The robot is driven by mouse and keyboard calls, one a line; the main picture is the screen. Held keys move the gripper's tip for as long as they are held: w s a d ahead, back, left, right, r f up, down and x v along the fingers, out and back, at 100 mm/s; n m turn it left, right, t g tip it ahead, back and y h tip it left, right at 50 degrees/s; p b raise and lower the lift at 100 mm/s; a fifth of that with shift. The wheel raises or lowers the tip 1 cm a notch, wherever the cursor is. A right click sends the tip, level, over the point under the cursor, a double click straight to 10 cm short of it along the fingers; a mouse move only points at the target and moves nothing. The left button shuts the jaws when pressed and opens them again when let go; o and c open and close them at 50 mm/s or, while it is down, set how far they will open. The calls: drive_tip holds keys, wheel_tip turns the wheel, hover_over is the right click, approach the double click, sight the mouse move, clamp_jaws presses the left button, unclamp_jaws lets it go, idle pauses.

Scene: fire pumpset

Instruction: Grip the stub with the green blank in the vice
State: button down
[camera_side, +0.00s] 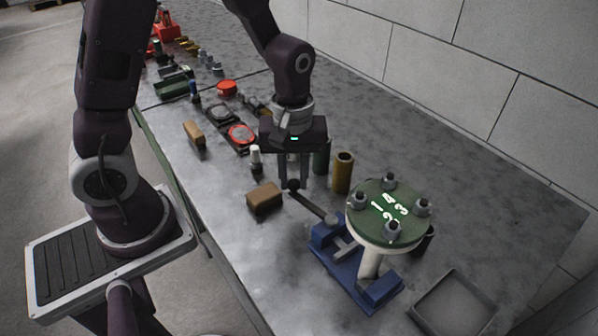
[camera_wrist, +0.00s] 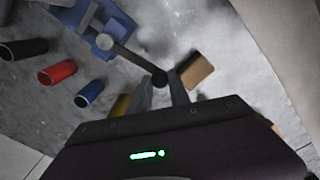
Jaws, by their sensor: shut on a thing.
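The blue vice (camera_side: 385,291) stands on the bench at the right front; part of it shows in the wrist view (camera_wrist: 112,18). The pale stub (camera_side: 369,264) stands upright at the vice jaws. I cannot tell whether the jaws touch it. The green blank (camera_side: 368,222) sits flat on top of the stub, with white numbers and several grey bolts. The vice's bar handle (camera_side: 312,206) reaches out to a black knob (camera_wrist: 160,78). My gripper (camera_side: 292,184) points down and is shut on the knob, one finger on each side.
A brown block (camera_side: 264,198) lies left of my gripper. An ochre cylinder (camera_side: 343,173) and a dark green one (camera_side: 321,160) stand close behind. An empty grey tray (camera_side: 455,305) is right of the vice. The bench is clear toward the wall.

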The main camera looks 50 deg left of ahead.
drive_tip(key=shift+s+d+n, duration=0.3)
drive_tip(key=shift+s+n, duration=0.4)
drive_tip(key=shift+n, duration=0.25)
drive_tip(key=shift+s+d+n, duration=0.35)
drive_tip(key=shift+s+n, duration=0.3)
drive_tip(key=shift+n, duration=0.25)
drive_tip(key=shift+s+d+n, duration=0.3)
drive_tip(key=shift+s+n, duration=0.4)
drive_tip(key=shift+n, duration=0.25)
